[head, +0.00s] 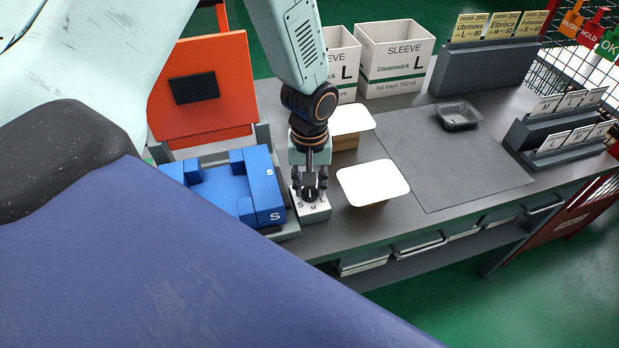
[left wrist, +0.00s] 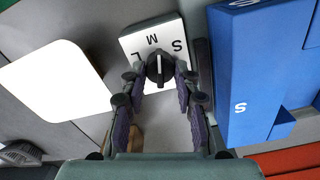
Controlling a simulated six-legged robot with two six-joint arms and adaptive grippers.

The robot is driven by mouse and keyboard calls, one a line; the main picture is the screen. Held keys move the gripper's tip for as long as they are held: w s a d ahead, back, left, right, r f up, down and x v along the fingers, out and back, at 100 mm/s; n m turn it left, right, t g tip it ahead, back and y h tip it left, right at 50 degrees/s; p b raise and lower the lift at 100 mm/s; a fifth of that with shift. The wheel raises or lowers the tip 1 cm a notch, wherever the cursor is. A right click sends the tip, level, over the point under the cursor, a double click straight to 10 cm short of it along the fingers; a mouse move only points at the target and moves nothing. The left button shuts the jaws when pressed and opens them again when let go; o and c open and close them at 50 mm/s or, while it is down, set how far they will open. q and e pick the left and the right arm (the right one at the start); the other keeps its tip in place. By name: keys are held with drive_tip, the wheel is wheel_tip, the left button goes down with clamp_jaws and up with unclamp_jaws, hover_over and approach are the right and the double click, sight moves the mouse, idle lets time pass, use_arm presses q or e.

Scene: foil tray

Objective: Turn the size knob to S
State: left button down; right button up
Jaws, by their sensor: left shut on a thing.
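The size knob (left wrist: 160,68) is black and round and sits on a white plate (head: 315,211) marked S, M and L. In the left wrist view its pale pointer line lies roughly towards the M, between L on the left and S on the right. My left gripper (head: 309,192) points down over the plate and is shut on the knob, with one finger on each side. In the left wrist view its fingertips (left wrist: 160,78) hold the knob, and its top stays visible. My right gripper is in neither view.
A blue block marked S (head: 265,187) stands close beside the plate. White lids (head: 373,182) lie to the right. A black foil tray (head: 459,115) sits on the grey mat (head: 440,160). White sleeve boxes (head: 396,60) and card racks (head: 560,145) stand behind and right.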

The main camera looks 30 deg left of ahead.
use_arm(q)
drive_tip(key=m+p, duration=0.2)
drive_tip(key=m, duration=0.2)
drive_tip(key=shift+r+m, duration=0.15)
drive_tip(key=shift+m, duration=0.15)
drive_tip(key=shift+m+p, duration=0.85)
drive_tip(key=shift+m, duration=1.15)
drive_tip(key=c, duration=1.4)
unclamp_jaws()
drive_tip(key=o, duration=0.4)
drive_tip(key=shift+s, duration=0.15)
